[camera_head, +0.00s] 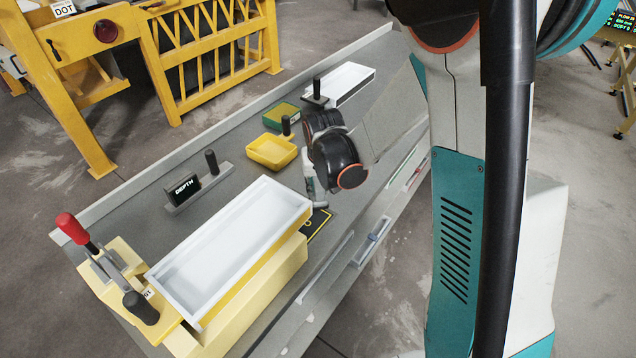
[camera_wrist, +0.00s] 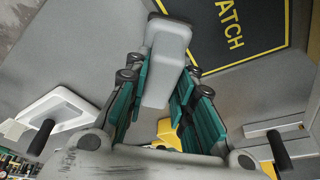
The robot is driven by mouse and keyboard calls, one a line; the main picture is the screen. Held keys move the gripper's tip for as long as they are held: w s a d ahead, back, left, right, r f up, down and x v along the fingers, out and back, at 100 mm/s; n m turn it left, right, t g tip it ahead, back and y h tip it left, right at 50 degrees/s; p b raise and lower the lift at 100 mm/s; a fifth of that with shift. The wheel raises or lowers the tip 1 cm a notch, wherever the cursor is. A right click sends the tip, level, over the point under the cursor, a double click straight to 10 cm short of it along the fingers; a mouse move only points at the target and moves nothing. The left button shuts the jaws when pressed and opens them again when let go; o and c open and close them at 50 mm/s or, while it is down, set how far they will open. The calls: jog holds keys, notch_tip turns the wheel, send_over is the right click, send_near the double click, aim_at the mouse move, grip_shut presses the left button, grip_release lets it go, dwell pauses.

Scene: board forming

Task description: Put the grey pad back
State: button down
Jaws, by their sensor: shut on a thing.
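My gripper (camera_wrist: 166,72) is shut on a pale grey block, which looks like the grey pad (camera_wrist: 170,38). In the wrist view the pad points away from the palm between the teal fingers. I cannot tell whether the pad touches the bench.
A large white-lined tray (camera_head: 235,240) sits on a yellow block at the front, beside a red-handled clamp (camera_head: 72,230).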

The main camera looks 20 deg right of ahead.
jog(key=shift+f+b, duration=0.3)
jog(key=c, duration=1.3)
grip_release()
jog(key=o, duration=0.3)
jog(key=shift+o, duration=0.2)
jog(key=v, duration=1.2)
